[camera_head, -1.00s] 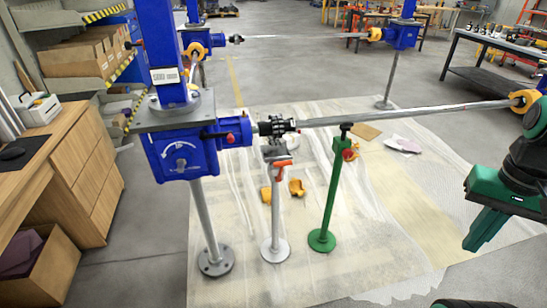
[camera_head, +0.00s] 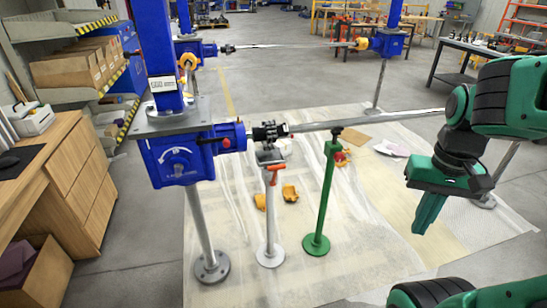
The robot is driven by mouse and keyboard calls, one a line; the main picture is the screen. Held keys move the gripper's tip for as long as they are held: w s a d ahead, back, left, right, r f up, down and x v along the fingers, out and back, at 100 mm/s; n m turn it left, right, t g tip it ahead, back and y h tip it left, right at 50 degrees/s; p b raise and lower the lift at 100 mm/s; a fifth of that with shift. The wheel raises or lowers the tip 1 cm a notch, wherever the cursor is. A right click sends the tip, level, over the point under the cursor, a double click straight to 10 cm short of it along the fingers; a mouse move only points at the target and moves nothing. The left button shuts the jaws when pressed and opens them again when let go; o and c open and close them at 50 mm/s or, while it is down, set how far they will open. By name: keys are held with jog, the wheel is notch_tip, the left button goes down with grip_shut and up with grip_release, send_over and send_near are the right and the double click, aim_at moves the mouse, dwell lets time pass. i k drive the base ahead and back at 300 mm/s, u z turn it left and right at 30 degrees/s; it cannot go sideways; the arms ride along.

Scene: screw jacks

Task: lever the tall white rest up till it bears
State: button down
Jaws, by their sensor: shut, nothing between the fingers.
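The tall white rest (camera_head: 270,215) stands upright on a round white foot on the plastic sheet. Its head sits just below the black coupling (camera_head: 270,132) at the end of the long grey shaft (camera_head: 365,119); I cannot tell whether they touch. An orange-red lever (camera_head: 276,172) sticks out to the right near its top. A green rest (camera_head: 327,190) stands to its right under the shaft. My gripper (camera_head: 428,215) is shut and empty, pointing down, well to the right of both rests.
A blue screw jack (camera_head: 181,157) stands left of the white rest. Yellow-orange pieces (camera_head: 290,193) lie on the sheet behind it. A wooden cabinet (camera_head: 75,180) is at the left. The sheet (camera_head: 370,250) between my gripper and the green rest is clear.

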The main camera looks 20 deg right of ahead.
aim_at(275, 169)
jog(key=i, duration=1)
